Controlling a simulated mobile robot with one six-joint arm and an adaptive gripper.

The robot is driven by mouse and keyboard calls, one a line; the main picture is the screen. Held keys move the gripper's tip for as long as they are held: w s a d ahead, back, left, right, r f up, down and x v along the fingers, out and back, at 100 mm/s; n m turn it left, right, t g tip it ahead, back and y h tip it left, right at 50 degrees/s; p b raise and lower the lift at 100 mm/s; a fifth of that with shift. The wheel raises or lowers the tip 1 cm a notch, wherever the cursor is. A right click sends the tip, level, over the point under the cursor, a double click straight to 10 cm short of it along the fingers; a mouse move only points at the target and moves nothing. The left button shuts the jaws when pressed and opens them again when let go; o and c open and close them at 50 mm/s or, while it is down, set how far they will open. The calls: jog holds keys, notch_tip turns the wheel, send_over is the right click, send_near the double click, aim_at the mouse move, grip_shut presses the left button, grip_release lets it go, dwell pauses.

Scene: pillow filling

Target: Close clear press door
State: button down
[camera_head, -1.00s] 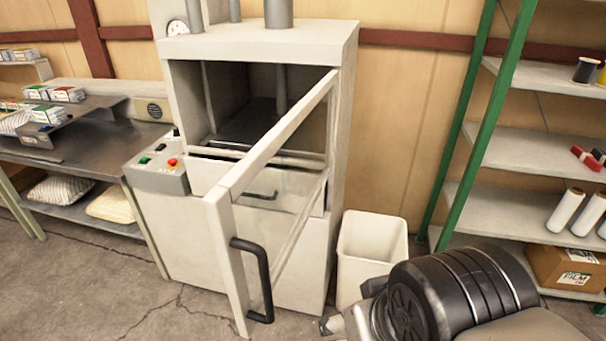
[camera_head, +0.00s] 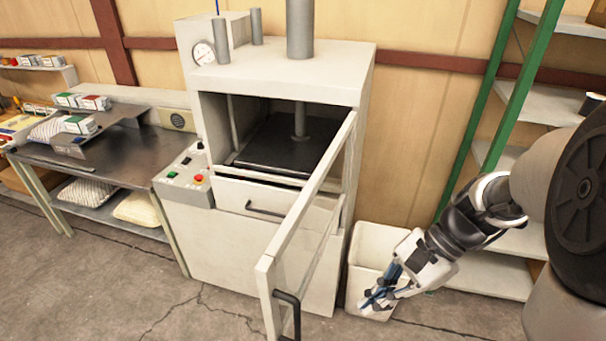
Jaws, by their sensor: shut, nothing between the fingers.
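The clear press door (camera_head: 312,215) has a pale frame and a see-through pane. It stands wide open, hinged at the right side of the press (camera_head: 290,62) and swung out towards me. Its black handle (camera_head: 287,312) is at the free edge, near the bottom of the view and partly cut off. My gripper (camera_head: 372,303) is at the lower right, to the right of the door and apart from it, in front of the white bin. It is shut and empty, with its fingers pointing down and left.
The white bin (camera_head: 372,243) stands right of the press. A shelf with green posts (camera_head: 497,112) is behind my arm. A control box (camera_head: 184,180) and a metal workbench (camera_head: 118,150) are on the left. The floor (camera_head: 150,300) at front left is clear.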

jog(key=a+f+m+y+b, duration=0.1)
jog(key=a+f+m+b, duration=0.1)
jog(key=a+f, duration=0.4)
jog(key=shift+s+a+f+y, duration=0.15)
jog(key=shift+a+f+y, duration=0.25)
jog(key=shift+a, duration=1.5)
